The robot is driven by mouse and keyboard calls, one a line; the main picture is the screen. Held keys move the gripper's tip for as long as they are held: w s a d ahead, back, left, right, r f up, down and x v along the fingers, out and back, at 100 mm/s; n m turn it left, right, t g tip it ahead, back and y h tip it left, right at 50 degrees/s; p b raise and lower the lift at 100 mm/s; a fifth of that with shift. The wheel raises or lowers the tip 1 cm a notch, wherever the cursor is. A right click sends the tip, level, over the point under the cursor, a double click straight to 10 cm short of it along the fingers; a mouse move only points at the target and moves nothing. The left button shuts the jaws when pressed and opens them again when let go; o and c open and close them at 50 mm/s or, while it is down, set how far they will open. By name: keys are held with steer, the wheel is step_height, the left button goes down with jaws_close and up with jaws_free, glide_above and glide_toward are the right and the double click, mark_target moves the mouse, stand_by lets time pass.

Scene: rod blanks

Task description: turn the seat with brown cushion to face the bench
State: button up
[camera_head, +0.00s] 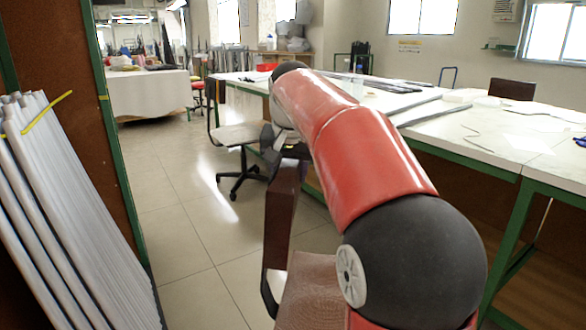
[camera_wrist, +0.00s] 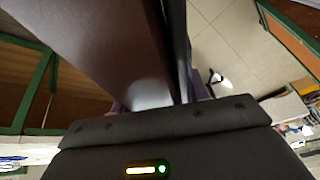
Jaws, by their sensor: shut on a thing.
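The seat with brown cushion stands in the lower middle of the head view, with its brown cushion (camera_head: 315,288) partly hidden behind my red arm. Its dark brown backrest (camera_head: 281,212) rises at the cushion's left side. My gripper (camera_head: 288,148) is at the top of the backrest, largely hidden by my arm. In the wrist view the backrest (camera_wrist: 95,45) runs between the fingers of my gripper (camera_wrist: 160,98), which is shut on it. The bench (camera_head: 490,135), with a white top and green frame, is to the right of the seat.
A swivel chair (camera_head: 240,135) with a pale seat stands beyond my gripper, near the bench. Grey rods (camera_head: 70,210) lean in a green-edged rack at the left. Tiled floor (camera_head: 185,240) between the rack and the seat is clear. A white-covered table (camera_head: 150,93) stands at the back.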

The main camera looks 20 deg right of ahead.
steer(key=s+a+n+y+b, duration=0.1)
steer(key=s+n+y, duration=0.2)
steer(key=s+n, duration=0.4)
steer(key=shift+s+a+n+b, duration=0.15)
steer(key=shift+s+n+b, duration=0.25)
steer(key=shift+s, duration=2.35)
steer(key=shift+o, duration=0.2)
steer(key=shift+c, duration=0.2)
steer(key=o, duration=1.4)
